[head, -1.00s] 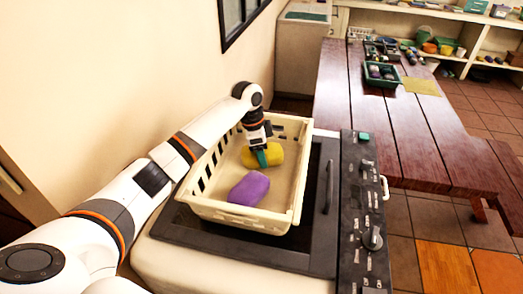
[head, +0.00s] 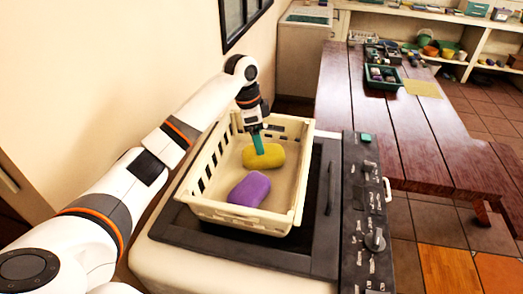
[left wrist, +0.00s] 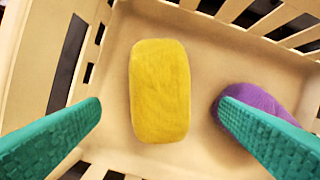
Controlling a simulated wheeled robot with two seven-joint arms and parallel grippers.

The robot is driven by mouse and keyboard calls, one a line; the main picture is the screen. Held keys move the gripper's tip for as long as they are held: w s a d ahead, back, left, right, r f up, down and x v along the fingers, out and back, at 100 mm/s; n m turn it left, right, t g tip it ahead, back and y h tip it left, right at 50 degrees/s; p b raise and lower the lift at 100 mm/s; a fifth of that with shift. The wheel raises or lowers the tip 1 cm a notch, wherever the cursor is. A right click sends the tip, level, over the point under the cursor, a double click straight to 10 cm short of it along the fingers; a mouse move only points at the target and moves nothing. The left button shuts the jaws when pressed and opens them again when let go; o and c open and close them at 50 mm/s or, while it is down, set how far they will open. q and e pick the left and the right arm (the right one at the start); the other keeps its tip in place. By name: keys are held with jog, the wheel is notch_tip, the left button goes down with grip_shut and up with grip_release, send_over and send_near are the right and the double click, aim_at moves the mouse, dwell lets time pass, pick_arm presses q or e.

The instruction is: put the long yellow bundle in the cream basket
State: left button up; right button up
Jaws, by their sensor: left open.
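The long yellow bundle (head: 264,156) lies inside the cream basket (head: 246,218), on its floor. It also shows in the left wrist view (left wrist: 160,90), between my fingers but touching neither. My left gripper (head: 258,148) is above the bundle, pointing down into the basket. In the left wrist view its two green fingers (left wrist: 158,108) are wide apart with nothing held. My right gripper is in neither view.
A purple bundle (head: 250,189) lies in the basket beside the yellow one, partly behind a finger in the left wrist view. The basket stands on a dark-topped appliance (head: 318,243). A wooden table (head: 420,140) with a green tray (head: 384,84) stands beyond.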

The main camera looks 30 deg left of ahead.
pick_arm(q)
jog(key=shift+s+a+r+b, duration=0.1)
jog(key=shift+a+r, duration=0.05)
jog(key=shift+r, duration=0.75)
jog(key=shift+s+a+r+b, duration=0.1)
jog(key=shift+a+r+b, duration=0.1)
jog(key=shift+r, duration=0.65)
jog(key=shift+s+a+r+b, duration=0.1)
jog(key=shift+a+r, duration=0.05)
jog(key=shift+r, duration=0.75)
